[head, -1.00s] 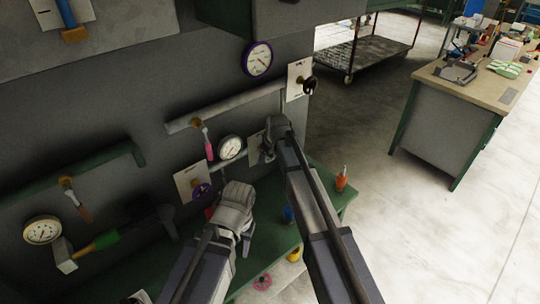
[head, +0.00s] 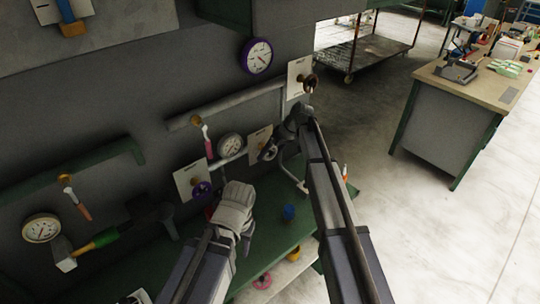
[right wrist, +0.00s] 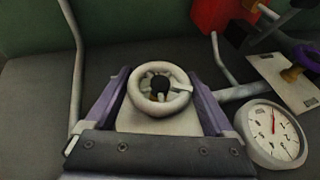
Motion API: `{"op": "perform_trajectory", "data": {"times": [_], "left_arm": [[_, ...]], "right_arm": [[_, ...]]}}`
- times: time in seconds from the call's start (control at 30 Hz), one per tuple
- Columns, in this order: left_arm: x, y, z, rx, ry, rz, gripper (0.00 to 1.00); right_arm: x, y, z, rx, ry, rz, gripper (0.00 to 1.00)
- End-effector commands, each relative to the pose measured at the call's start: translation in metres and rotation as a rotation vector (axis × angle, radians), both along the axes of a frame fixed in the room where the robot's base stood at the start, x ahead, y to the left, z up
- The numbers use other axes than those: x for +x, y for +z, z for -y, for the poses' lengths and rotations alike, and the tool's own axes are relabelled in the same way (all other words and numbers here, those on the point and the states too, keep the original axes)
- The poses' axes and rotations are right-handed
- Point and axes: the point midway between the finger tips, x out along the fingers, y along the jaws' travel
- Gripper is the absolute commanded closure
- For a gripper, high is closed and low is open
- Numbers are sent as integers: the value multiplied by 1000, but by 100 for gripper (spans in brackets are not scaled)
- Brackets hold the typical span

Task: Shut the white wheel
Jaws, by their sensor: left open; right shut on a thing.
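The white wheel (right wrist: 160,90) sits in front of its pale plate in the right wrist view, between the two fingers of my right gripper (right wrist: 157,82). The fingers touch its rim on both sides, so the gripper is shut on it. In the head view, the white wheel (head: 268,152) is partly hidden at its plate (head: 260,138), with my right gripper (head: 286,132) beside it. My left gripper (head: 237,193) is open and empty, low in front of the panel, right of a purple wheel (head: 202,189).
A white gauge (right wrist: 272,134) is close beside my right gripper. A purple-rimmed gauge (head: 257,56) and a dark wheel (head: 311,83) are higher up. Pipes and levers stick out from the grey panel. A blue knob (head: 288,212) is on the green bench.

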Motion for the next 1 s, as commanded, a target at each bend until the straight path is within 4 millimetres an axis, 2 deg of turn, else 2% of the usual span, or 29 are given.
{"op": "perform_trajectory", "data": {"times": [0.03,0.4,1.0], "left_arm": [[0,-8,0,0,-1,0,50],[0,-48,0,1,-4,0,50],[0,-129,0,1,-2,0,50]], "right_arm": [[2,-5,2,34,1,-31,67],[1,-9,1,317,4,-236,67],[-2,-8,0,719,7,-533,67]]}}
